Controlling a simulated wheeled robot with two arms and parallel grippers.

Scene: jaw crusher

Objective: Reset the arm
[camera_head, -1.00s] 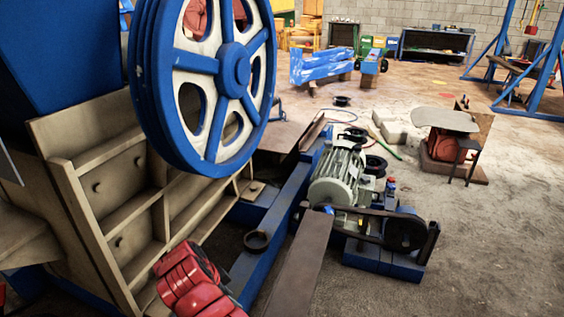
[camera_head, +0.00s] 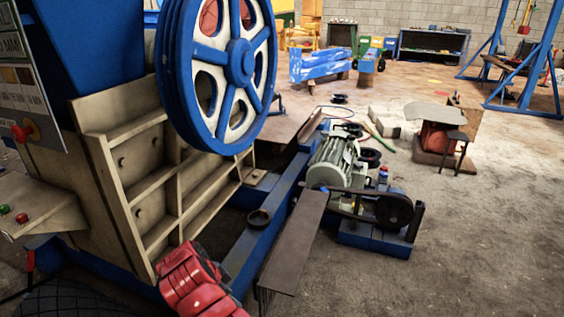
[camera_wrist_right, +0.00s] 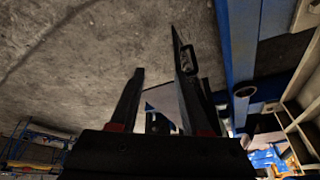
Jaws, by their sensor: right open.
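My right arm is red and black and comes in at the bottom of the head view, with the right gripper (camera_head: 224,274) small and dark beside the blue beam. In the right wrist view the two black fingers of this gripper (camera_wrist_right: 160,78) stand apart with nothing held between them. The blue beam and pale ribbed frame lie to their right in that view, apart from the fingers. The jaw crusher shows its pale ribbed body (camera_head: 140,185) and a large blue-and-white flywheel (camera_head: 218,72) in the head view. My left gripper is out of view.
A control box (camera_head: 42,207) with red and green buttons and a sign (camera_head: 30,75) stand at the left. A grey motor (camera_head: 333,165) sits beside the blue beam (camera_head: 268,232). A dark plate (camera_head: 294,243) lies in front. Bare floor (camera_head: 470,250) is open at right.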

